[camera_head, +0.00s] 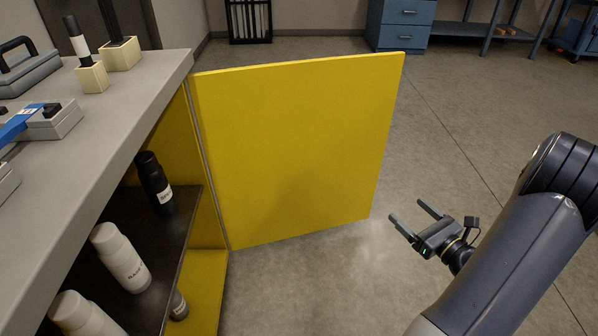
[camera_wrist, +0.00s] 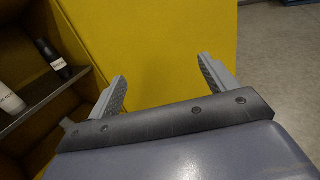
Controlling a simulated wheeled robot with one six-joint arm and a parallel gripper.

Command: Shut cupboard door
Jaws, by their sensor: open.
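The cupboard door (camera_head: 295,150) is a flat yellow panel. It stands wide open, swung out from the cupboard's far edge, and its free edge is on the right. The cupboard (camera_head: 215,290) is yellow inside, with a dark shelf, under a grey worktop. My gripper (camera_head: 412,217) is open and empty, low over the floor, right of the door's free edge and apart from it. In the wrist view, the two fingers (camera_wrist: 165,85) are spread, with the yellow door (camera_wrist: 170,40) behind them.
A black bottle (camera_head: 153,183) and white bottles (camera_head: 120,256) stand on the cupboard shelf. The worktop (camera_head: 130,95) carries tools and wooden holders. A blue drawer unit (camera_head: 402,22) is at the back. The floor (camera_head: 450,120) right of the door is clear.

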